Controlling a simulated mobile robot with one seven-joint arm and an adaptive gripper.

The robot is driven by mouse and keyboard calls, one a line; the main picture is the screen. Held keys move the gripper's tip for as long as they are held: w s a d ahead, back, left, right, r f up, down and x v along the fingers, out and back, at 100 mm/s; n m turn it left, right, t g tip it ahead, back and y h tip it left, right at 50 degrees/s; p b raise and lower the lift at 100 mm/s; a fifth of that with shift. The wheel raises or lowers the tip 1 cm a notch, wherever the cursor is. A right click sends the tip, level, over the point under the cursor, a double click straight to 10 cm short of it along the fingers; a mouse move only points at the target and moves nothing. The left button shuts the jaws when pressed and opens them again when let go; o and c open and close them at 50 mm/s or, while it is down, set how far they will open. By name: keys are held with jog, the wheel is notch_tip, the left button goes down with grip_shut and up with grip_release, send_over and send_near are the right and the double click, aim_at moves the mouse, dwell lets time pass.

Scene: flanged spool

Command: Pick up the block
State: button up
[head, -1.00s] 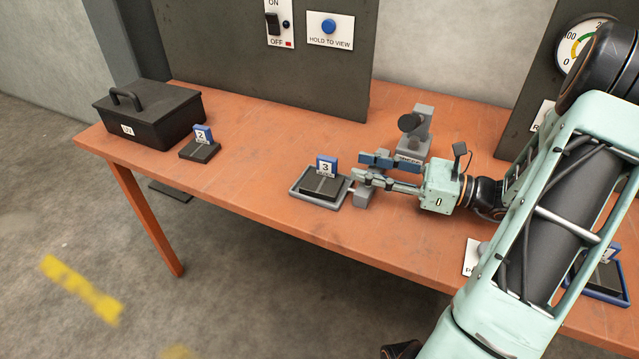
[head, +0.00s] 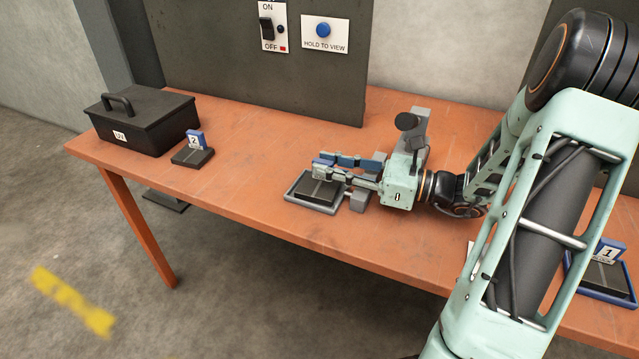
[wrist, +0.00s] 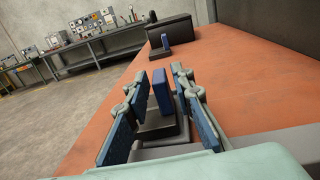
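The blue numbered block (head: 319,162) stands upright on a dark base (head: 311,193) in a grey tray (head: 333,210) near the table's front edge. My gripper (head: 324,165) is low over the tray from the right, fingers pointing left. In the wrist view, the block (wrist: 162,90) stands between the two blue-padded fingers of my gripper (wrist: 160,95), with a gap at the left finger and the right finger close beside it. The gripper is open. In the head view the near finger hides most of the block's label.
Another blue block marked 2 (head: 196,140) stands on a dark base beside a black toolbox (head: 145,122). A block marked 1 (head: 608,251) sits in a blue tray at far right. A grey device (head: 412,135) stands close behind my gripper. The table's left-middle is clear.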

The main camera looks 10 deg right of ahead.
grip_shut()
jog(key=shift+r, duration=0.1)
jog(key=shift+r+p, duration=0.4)
jog(key=shift+r, duration=0.1)
jog(key=s+a+p, duration=0.1)
jog(key=s+a, duration=0.1)
jog(key=s, duration=0.1)
jog(key=s+a+p, duration=0.1)
jog(key=s+a, duration=0.2)
jog(key=s+a+p, duration=0.1)
jog(key=s+a, duration=0.1)
jog(key=s, duration=0.1)
jog(key=shift+s+a+r, duration=0.3)
jog(key=shift+s+r, duration=0.05)
jog(key=shift+s, duration=0.05)
jog(key=p, duration=0.2)
jog(key=shift+r+p, duration=0.2)
jog(key=shift+p, duration=0.2)
jog(key=s+p, duration=0.1)
jog(key=p, duration=0.4)
jog(key=shift+s+a, duration=0.1)
jog(key=shift+a, duration=0.3)
jog(key=shift+s+a+f+p, duration=0.2)
jog(key=shift+s+a+p, duration=0.5)
jog(key=shift+p, duration=0.25)
jog(key=shift+s+a+f+p, duration=0.15)
jog(key=shift+s+a+p, duration=0.35)
jog(key=shift+s+p, duration=0.35)
